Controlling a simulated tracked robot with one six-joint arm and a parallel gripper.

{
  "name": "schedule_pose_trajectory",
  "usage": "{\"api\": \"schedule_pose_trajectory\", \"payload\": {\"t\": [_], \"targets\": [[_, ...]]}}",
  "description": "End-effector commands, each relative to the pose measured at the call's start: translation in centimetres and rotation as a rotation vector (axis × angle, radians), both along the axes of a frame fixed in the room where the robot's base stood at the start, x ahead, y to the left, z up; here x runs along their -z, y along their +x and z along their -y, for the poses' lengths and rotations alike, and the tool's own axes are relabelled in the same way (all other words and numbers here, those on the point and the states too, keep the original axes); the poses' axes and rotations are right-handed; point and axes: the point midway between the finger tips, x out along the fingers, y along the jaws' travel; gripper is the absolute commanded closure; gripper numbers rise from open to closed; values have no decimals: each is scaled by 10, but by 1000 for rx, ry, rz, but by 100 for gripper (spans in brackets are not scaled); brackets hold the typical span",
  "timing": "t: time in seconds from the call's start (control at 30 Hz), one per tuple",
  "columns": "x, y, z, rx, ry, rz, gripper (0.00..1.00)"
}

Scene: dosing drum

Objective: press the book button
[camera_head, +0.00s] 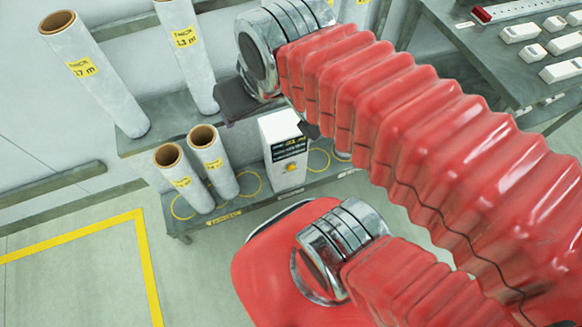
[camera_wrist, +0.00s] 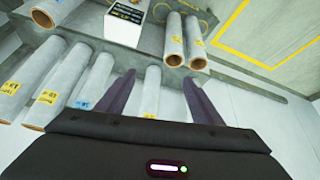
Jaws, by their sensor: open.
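A white box (camera_head: 286,145) with a black display and a yellow button (camera_head: 291,168) on its front stands upright on the lower shelf in the head view. The box also shows at the top of the wrist view (camera_wrist: 122,31), which looks upside down. The button is not clear there. My gripper (camera_wrist: 159,80) is open and empty, its two dark fingers apart. In the head view my gripper is partly hidden by my red arm, and its dark parts show above and beside the box. I see no contact with the button.
Two short labelled rolls (camera_head: 214,162) stand left of the box on the lower shelf (camera_head: 225,216). Taller rolls (camera_head: 92,72) stand on the upper shelf (camera_head: 152,138). A grey table (camera_head: 480,52) with white blocks is at upper right. The floor at lower left is clear.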

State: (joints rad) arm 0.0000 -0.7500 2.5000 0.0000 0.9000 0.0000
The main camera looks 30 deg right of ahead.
Motion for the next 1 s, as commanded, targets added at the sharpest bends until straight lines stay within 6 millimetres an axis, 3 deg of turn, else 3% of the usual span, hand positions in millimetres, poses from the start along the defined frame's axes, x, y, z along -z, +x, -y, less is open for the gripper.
{"api": "schedule_pose_trajectory", "payload": {"t": [0.83, 1.0], "targets": [[0, 0, 0, 0, 0, 0, 100], [0, 0, 0, 0, 0, 0, 100]]}}
